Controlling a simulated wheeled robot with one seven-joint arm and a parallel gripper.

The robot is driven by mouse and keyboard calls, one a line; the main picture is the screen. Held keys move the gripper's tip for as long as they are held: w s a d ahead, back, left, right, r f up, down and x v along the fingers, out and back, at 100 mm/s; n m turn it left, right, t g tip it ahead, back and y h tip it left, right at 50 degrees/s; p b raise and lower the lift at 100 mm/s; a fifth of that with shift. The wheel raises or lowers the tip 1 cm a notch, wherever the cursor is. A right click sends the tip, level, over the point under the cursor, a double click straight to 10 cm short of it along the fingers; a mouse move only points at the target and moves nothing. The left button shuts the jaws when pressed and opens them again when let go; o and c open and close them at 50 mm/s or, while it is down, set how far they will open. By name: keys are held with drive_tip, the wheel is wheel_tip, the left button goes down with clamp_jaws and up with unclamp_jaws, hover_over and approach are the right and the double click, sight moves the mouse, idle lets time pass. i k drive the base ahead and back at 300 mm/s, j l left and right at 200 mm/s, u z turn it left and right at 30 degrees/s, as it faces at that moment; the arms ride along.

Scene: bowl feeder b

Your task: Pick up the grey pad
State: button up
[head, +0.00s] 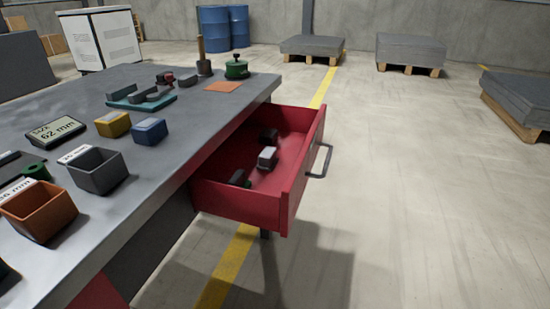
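No part of my gripper shows in the head view. I cannot tell for certain which thing is the grey pad. A small block with a light grey top (267,157) lies in the open red drawer (243,205), near its middle. Grey pieces (146,93) sit on a teal tray (125,104) on the grey workbench (165,185). A blue-grey topped block (150,131) stands on the bench beside a yellow block (113,124).
Two dark items (238,177) (269,136) also lie in the drawer. A grey bin (98,171) and an orange bin (39,211) stand at the bench's near left. An orange square (222,87) lies near its far edge. The floor right of the drawer is clear.

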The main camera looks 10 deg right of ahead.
sight(267, 160)
drive_tip(key=u, duration=2.8)
drive_tip(key=z, duration=2.6)
drive_tip(key=i+l+u, duration=0.5)
drive_tip(key=l, duration=0.15)
drive_tip(key=i+l+u, duration=0.4)
drive_tip(key=u, duration=0.2)
